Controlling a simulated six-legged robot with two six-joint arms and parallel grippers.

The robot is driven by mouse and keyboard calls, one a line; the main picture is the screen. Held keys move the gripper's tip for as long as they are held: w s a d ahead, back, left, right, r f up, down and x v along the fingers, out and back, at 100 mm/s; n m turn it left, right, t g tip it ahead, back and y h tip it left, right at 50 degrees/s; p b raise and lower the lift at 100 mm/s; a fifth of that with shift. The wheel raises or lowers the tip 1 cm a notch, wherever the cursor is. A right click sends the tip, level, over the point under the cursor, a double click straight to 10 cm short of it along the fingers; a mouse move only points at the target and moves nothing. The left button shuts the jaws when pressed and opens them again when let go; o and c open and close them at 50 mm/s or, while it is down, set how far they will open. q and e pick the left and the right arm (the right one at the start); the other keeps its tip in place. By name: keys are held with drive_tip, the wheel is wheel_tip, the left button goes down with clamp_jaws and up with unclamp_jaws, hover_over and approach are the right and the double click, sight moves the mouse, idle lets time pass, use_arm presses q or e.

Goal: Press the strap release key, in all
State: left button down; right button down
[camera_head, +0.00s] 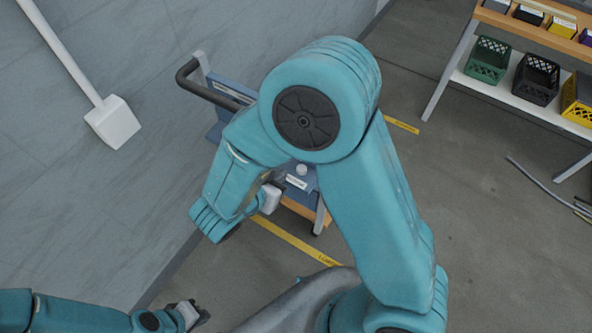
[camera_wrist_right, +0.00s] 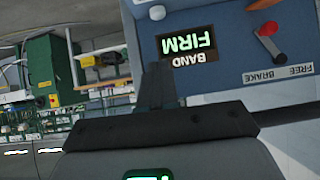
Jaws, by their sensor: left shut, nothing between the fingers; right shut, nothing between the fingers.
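A blue machine panel (camera_wrist_right: 225,70) fills the right of the right wrist view, seen upside down. Its display (camera_wrist_right: 187,45) reads BAND FIRM in green. A pale round button (camera_wrist_right: 157,12) sits near the top edge; its label is not readable, so I cannot tell if it is the strap release key. My right gripper (camera_wrist_right: 157,80) is shut and empty, its fingertips in front of the panel's left edge beside the display; contact cannot be told. In the head view the blue machine (camera_head: 228,88) is partly hidden behind my right arm. My left gripper (camera_head: 200,314) is shut and empty at bottom left, far from it.
A red-knobbed lever (camera_wrist_right: 269,29) stands by a FREE BRAKE label (camera_wrist_right: 278,74). The machine has a dark push handle (camera_head: 200,88). A shelf with crates (camera_head: 488,60) stands at the upper right. Rods (camera_head: 550,190) lie on the floor, which is otherwise clear at right.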

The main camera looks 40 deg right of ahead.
drive_tip(key=b, duration=0.1)
hover_over(302, 168)
drive_tip(key=s+a, duration=0.2)
drive_tip(key=a, duration=0.2)
drive_tip(key=f, duration=0.5)
drive_tip(key=shift+d+f, duration=0.2)
drive_tip(key=shift+f, duration=0.2)
drive_tip(key=f, duration=0.2)
drive_tip(key=f+b, duration=0.1)
drive_tip(key=shift+w+d+f, duration=0.2)
drive_tip(key=shift+w+d, duration=0.1)
drive_tip(key=shift+d, duration=0.05)
drive_tip(key=shift+f, duration=0.35)
drive_tip(key=shift+f, duration=0.1)
